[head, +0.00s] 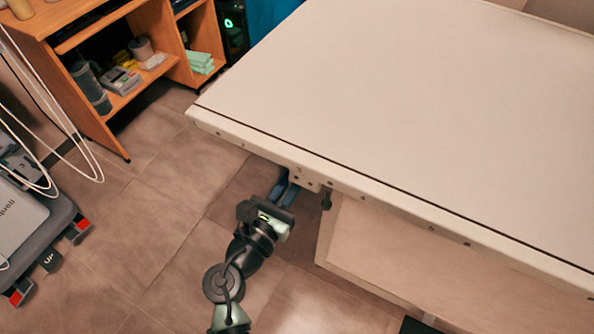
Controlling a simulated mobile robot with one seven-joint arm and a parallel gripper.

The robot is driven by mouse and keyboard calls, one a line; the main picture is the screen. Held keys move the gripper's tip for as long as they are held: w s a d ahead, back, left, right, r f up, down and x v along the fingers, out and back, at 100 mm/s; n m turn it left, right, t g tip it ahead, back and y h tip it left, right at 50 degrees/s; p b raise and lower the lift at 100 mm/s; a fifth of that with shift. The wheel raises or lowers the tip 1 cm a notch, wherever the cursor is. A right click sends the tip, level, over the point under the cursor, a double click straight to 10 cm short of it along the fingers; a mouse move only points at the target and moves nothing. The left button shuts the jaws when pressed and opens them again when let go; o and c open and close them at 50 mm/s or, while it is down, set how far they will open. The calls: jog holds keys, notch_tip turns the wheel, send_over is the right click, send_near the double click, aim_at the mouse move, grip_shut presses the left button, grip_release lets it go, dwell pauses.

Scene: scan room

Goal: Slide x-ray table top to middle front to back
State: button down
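The x-ray table top (400,110) is a wide, pale, flat slab with a dark line along its near edge. It fills the middle and right of the head view. Its pale base (400,250) stands below, set in from the left end. My gripper (283,190) is at the near edge of the top, close to a small bracket (305,178) with dark holes. Its bluish fingers reach up to the underside of the edge, and their tips are partly hidden there. I cannot tell whether they touch or grip the edge.
A wooden shelf unit (120,95) with boxes and cups stands at the upper left. A wheeled grey device (25,225) with white cables is at the left. Tiled floor (160,215) is clear between them and the table.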

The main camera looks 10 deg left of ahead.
jog(key=shift+s, duration=0.15)
jog(key=shift+s+a+p, duration=0.15)
jog(key=shift+s+p, duration=0.1)
jog(key=shift+p, duration=0.2)
jog(key=c, duration=1)
grip_release()
jog(key=shift+o, duration=0.2)
jog(key=p+v, duration=0.1)
jog(key=v, duration=1.2)
